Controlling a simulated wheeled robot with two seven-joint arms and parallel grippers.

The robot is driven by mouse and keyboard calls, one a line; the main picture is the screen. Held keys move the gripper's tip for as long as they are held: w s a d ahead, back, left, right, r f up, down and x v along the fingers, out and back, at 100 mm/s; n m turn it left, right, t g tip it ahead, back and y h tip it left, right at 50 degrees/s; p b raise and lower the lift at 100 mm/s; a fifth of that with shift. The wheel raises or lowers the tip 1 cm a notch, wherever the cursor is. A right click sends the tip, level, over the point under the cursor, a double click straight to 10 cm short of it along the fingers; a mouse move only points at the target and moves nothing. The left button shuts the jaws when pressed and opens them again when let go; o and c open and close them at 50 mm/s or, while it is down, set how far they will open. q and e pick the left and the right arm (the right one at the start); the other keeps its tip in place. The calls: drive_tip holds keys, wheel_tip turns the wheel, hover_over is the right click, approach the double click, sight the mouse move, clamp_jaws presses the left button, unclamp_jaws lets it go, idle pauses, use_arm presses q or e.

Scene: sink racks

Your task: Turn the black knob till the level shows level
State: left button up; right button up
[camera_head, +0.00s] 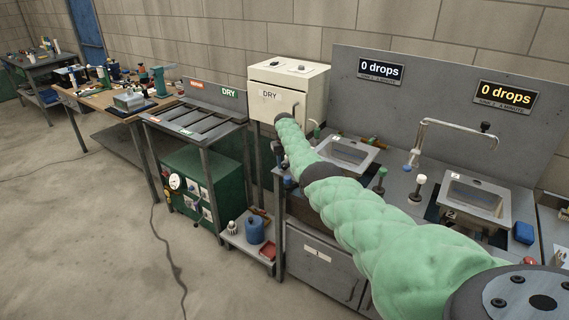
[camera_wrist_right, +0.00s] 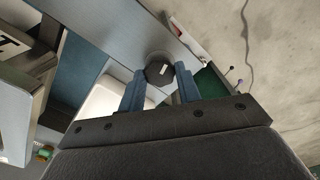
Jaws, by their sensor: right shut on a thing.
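The black knob (camera_wrist_right: 160,71) shows in the right wrist view, round with a pale mark on its face. My right gripper (camera_wrist_right: 159,80) has its two blue fingers on either side of the knob, shut on it. In the head view my right arm reaches away toward the white cabinet, and the knob cannot be made out there. I cannot pick out a level or its reading in either view. My left gripper is not in view.
A white cabinet (camera_head: 290,78) marked DRY stands at the wall behind my right arm's far end. A rack with dark slots (camera_head: 194,118) is left of it. Two sinks (camera_head: 473,196) and a curved faucet (camera_head: 455,124) are at right. Open floor (camera_head: 85,230) lies at left.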

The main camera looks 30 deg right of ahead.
sight(284, 165)
drive_tip(key=n, duration=0.6)
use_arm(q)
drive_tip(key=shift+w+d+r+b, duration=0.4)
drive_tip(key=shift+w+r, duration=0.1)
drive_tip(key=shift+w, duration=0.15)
use_arm(e)
drive_tip(key=shift+n, duration=2.2)
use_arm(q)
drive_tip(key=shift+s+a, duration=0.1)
use_arm(e)
drive_tip(key=o, duration=1)
drive_tip(key=shift+c, duration=0.2)
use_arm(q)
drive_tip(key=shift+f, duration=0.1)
use_arm(e)
drive_tip(key=shift+r, duration=0.6)
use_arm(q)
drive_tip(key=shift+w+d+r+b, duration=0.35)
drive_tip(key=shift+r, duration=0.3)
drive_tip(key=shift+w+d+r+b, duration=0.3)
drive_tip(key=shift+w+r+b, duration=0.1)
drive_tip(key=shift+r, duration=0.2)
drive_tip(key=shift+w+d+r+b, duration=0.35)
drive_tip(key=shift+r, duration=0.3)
use_arm(e)
drive_tip(key=shift+r, duration=3.2)
